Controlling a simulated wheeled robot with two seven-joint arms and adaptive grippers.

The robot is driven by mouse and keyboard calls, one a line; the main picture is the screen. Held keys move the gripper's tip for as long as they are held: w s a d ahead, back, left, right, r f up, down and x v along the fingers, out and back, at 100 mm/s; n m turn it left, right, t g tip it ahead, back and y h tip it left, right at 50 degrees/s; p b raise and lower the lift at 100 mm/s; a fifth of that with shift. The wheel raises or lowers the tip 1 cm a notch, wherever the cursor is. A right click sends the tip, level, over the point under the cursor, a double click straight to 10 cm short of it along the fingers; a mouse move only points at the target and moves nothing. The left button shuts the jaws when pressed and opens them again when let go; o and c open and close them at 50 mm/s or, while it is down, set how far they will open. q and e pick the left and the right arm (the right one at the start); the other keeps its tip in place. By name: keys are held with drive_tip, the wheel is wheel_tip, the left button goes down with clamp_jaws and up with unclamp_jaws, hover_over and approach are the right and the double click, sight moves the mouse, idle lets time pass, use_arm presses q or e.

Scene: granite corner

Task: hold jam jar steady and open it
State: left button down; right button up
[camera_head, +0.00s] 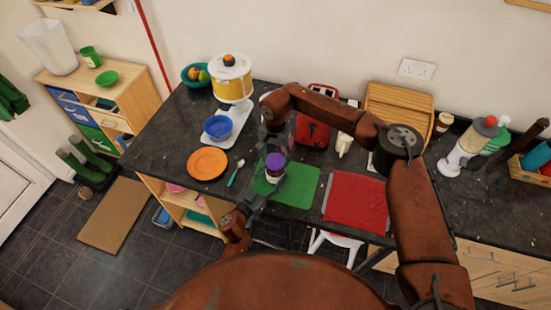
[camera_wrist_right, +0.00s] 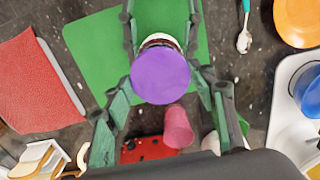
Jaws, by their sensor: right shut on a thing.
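The jam jar (camera_head: 273,175) stands upright over the green mat (camera_head: 301,184), with a purple lid (camera_head: 275,161) on top. In the right wrist view the lid (camera_wrist_right: 160,76) hides most of the jar, whose rim (camera_wrist_right: 160,41) shows behind it. My right gripper (camera_head: 275,148) comes from above and is shut on the lid, one finger on each side. My left gripper (camera_head: 264,186) reaches in from the near side, low down. Its fingers in the right wrist view (camera_wrist_right: 161,35) flank the jar body and appear shut on it; their contact is partly hidden.
An orange plate (camera_head: 207,163) and a spoon (camera_head: 236,174) lie left of the mat. A blue bowl (camera_head: 218,127) sits by a yellow-and-white appliance (camera_head: 231,82). A red toaster (camera_head: 313,134) is behind, a red mat (camera_head: 356,201) at right. A pink cup (camera_wrist_right: 179,127) stands near the toaster.

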sight(276, 160)
drive_tip(key=shift+r, duration=1.8)
use_arm(q)
drive_tip(key=c, duration=0.7)
unclamp_jaws()
drive_tip(key=shift+c, duration=0.2)
